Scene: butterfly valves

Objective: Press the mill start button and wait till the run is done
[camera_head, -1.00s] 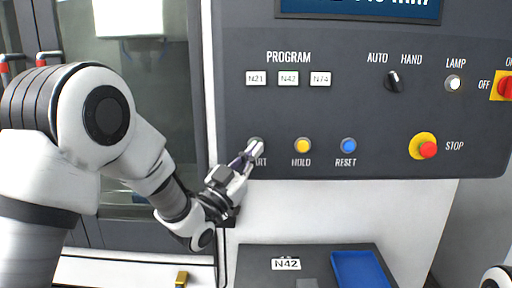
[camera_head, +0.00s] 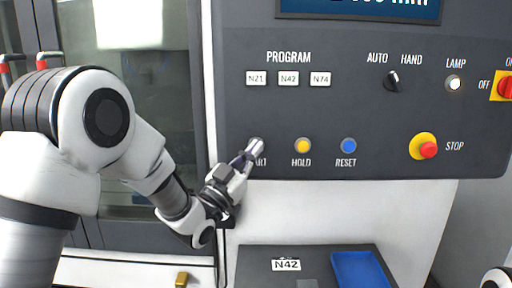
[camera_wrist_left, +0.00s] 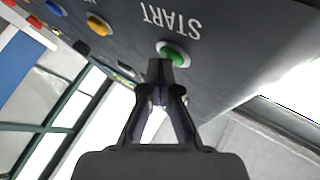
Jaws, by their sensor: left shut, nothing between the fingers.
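The green start button (camera_wrist_left: 174,53) sits on the dark panel beside the word START in the left wrist view. A blue display (camera_head: 360,8) at the top of the panel is cut off by the frame. My right gripper is not in view.
The yellow HOLD button (camera_head: 302,146), blue RESET button (camera_head: 348,145) and red STOP button (camera_head: 428,149) are in the same row. Program keys (camera_head: 288,79) and a selector knob (camera_head: 393,82) are above. A blue tray (camera_head: 362,270) lies below on a dark shelf.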

